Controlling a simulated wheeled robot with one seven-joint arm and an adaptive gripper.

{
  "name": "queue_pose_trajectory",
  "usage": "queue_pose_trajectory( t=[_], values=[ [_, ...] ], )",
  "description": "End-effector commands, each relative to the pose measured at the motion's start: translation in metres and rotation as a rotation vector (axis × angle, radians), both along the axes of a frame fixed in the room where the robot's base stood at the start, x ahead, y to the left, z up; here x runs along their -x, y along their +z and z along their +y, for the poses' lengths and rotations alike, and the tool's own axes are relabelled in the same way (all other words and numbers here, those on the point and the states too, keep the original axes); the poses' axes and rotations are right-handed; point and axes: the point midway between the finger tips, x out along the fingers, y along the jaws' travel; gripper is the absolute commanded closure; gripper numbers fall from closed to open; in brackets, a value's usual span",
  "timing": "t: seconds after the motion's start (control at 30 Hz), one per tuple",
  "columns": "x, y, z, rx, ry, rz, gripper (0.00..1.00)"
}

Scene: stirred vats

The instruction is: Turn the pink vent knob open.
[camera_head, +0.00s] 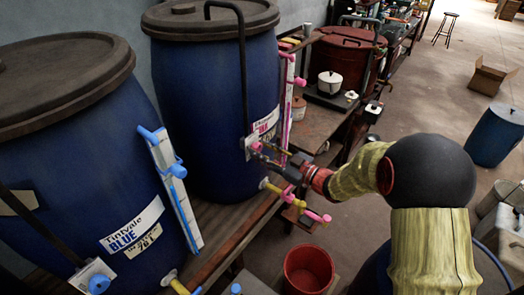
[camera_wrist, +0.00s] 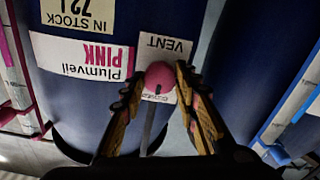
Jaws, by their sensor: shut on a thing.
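The pink vent knob (camera_wrist: 159,74) is a round ball on the blue vat (camera_wrist: 100,98) labelled "Plumveil PINK". It sits in front of a white plate marked "VENT" (camera_wrist: 166,46), which shows upside down in the wrist view. My gripper (camera_wrist: 160,80) has one finger on each side of the knob and is shut on it. A dark mark shows on the lower side of the knob. In the head view my gripper (camera_head: 263,149) reaches the front of the middle blue vat (camera_head: 212,105), and the fingers partly hide the knob there.
A "Tintvale BLUE" vat (camera_head: 75,160) stands at left, with a blue-ended sight gauge (camera_head: 178,200). A pink-ended gauge (camera_head: 287,98) stands close beside my gripper. Pink-ended valve pipes (camera_head: 310,215) stick out below. A red bucket (camera_head: 307,270) stands below them.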

Motion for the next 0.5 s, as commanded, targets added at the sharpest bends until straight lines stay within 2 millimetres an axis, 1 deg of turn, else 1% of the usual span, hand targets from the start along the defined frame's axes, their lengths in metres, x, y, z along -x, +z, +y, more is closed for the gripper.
queue_pose_trajectory(
  t=[0.27, 0.5],
  values=[
    [-0.0001, -0.0017, 0.0001, 0.055, 0.000, -0.072, 0.95],
    [0.0003, -0.0044, 0.0003, 0.170, 0.000, -0.219, 0.95]
  ],
)
